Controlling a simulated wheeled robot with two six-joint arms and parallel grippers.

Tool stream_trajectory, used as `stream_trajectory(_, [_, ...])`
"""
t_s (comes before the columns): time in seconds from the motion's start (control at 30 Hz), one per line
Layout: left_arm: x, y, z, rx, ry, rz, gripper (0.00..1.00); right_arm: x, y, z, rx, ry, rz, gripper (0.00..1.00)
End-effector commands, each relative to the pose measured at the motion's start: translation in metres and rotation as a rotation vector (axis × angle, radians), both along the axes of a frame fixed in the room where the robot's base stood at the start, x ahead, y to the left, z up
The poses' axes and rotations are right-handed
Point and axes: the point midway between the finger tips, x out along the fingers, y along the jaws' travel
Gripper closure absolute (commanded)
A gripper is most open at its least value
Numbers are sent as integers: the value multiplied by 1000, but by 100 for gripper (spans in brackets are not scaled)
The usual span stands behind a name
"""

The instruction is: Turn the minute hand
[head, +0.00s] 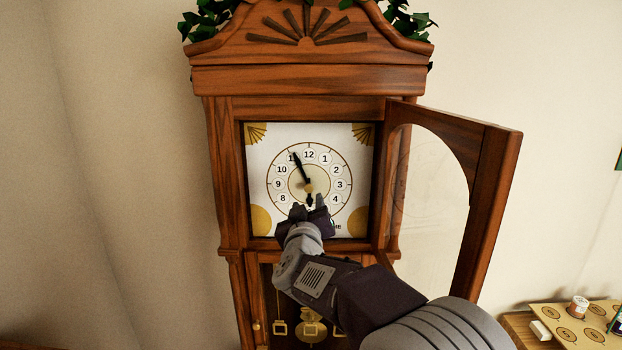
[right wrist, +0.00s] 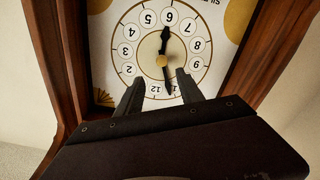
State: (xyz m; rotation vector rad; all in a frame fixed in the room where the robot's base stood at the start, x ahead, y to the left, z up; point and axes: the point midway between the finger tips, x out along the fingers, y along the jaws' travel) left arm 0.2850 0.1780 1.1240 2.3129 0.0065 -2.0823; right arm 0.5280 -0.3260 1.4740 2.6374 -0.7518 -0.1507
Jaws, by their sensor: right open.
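The clock dial (head: 285,155) is white with a numbered ring, inside a tall wooden case. The long black minute hand (head: 300,167) points up at about 11. The short hour hand (head: 309,199) points down toward 6. The right wrist view shows the dial upside down, with the minute hand (right wrist: 168,79) pointing down. My right gripper (head: 309,204) is open and empty in front of the dial, seeming apart from it. It covers the 6 region in the head view. In the right wrist view its fingers (right wrist: 159,90) appear either side of the minute hand's outer part. My left gripper is not in view.
The clock's glazed door (head: 490,190) stands open to the right of the dial, close to my right arm. Pendulum parts (head: 311,327) hang below. A board with round marked spots (head: 566,333) and small items lies at the lower right.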

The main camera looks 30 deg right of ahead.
Motion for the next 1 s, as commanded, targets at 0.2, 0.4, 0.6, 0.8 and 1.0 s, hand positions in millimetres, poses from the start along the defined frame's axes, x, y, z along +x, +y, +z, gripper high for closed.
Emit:
stream_trajectory(0.2, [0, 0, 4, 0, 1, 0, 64, 17, -11, -2, 1, 4, -1, 56])
stream_trajectory(0.4, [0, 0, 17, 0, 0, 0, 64, 54, -33, -1, 1, 5, 1, 56])
stream_trajectory(0.6, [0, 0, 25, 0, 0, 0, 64, 75, -45, -2, 1, 2, 3, 56])
stream_trajectory(0.8, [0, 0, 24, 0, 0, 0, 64, 78, -47, -4, 2, 2, 4, 56])
stream_trajectory(1.0, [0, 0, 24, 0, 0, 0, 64, 78, -46, -4, 2, 2, 4, 86])
